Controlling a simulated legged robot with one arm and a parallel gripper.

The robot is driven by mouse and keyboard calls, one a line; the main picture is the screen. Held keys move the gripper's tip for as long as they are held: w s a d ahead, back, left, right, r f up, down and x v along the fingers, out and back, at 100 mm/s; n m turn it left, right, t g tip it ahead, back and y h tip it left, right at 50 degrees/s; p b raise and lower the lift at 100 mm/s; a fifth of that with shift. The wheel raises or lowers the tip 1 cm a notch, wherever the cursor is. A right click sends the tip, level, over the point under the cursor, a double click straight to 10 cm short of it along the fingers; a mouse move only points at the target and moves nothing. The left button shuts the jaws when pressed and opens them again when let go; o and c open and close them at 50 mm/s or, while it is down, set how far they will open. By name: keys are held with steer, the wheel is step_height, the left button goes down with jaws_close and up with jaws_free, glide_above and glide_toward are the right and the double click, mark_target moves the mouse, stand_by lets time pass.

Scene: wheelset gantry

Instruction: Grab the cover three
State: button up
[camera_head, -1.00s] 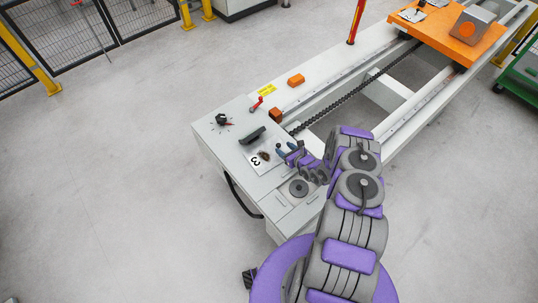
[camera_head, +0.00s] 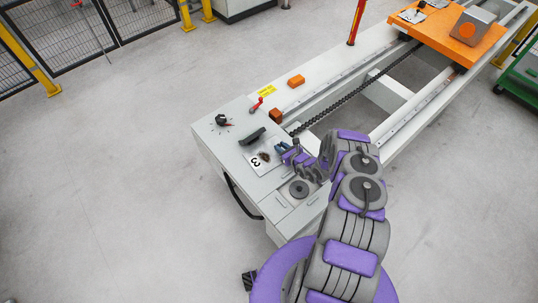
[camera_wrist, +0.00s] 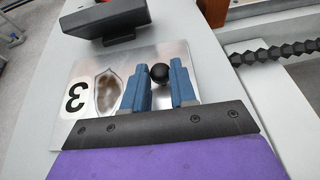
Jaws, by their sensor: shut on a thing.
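Cover three (camera_head: 263,166) is a shiny metal plate with a "3" label and a dark worn oval patch. It lies on the pale top of the near end of the gantry. In the wrist view the cover (camera_wrist: 88,70) has a round black knob (camera_wrist: 159,73) standing on it. My gripper (camera_head: 281,148) reaches in from the right, and its two blue fingers (camera_wrist: 158,76) stand on either side of the knob, shut on it. The cover looks flat on the surface. The arm hides part of its right side in the head view.
A black handle (camera_head: 252,136) sits just beyond the cover. A grey round disc (camera_head: 299,188) lies nearer me. A black rotary knob (camera_head: 221,119), a red lever (camera_head: 257,104) and orange blocks (camera_head: 296,81) stand farther back. A black chain (camera_head: 345,104) runs along the gantry.

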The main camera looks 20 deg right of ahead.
jaws_close()
